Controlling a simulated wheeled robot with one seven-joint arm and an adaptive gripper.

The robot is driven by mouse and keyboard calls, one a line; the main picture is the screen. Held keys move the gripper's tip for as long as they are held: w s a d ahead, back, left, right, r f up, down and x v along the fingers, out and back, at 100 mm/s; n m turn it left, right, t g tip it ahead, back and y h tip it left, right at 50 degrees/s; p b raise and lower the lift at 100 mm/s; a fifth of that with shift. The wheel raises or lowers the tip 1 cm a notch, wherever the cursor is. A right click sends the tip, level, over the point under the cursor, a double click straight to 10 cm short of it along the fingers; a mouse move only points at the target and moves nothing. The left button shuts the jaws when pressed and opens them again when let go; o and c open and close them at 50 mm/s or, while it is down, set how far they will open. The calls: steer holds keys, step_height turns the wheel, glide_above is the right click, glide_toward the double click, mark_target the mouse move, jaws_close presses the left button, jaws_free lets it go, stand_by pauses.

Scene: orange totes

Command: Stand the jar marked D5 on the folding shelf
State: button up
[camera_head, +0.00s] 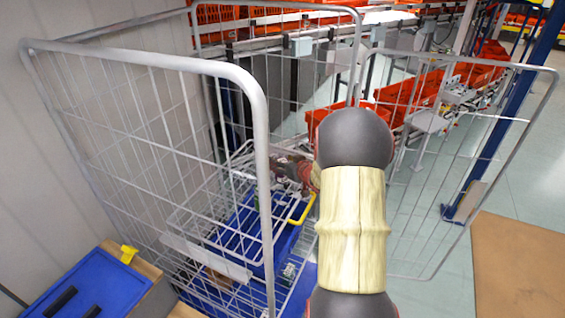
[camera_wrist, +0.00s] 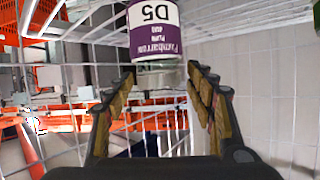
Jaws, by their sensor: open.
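The jar marked D5 (camera_wrist: 158,38) has a purple and white label, and its lettering appears upside down in the wrist view. It is at the top middle, just beyond my open fingers (camera_wrist: 164,82); its upper part is cut off by the frame. The fingers are on either side of the space below it, with no clear contact. In the head view my gripper is partly hidden behind my arm, inside the wire cage (camera_head: 262,110). A wire shelf with a pale front plate (camera_head: 205,262) shows low in the cage. I cannot tell whether it is the folding shelf.
Tall wire side panels of the cage surround my arm, including the right panel (camera_head: 440,190). A blue surface with a yellow handle (camera_head: 303,210) lies low inside. A blue lid (camera_head: 92,285) is at the bottom left. Orange totes (camera_head: 425,95) stand behind. Open floor lies at right.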

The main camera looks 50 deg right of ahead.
steer(key=v, duration=1.2)
steer(key=shift+p, duration=0.4)
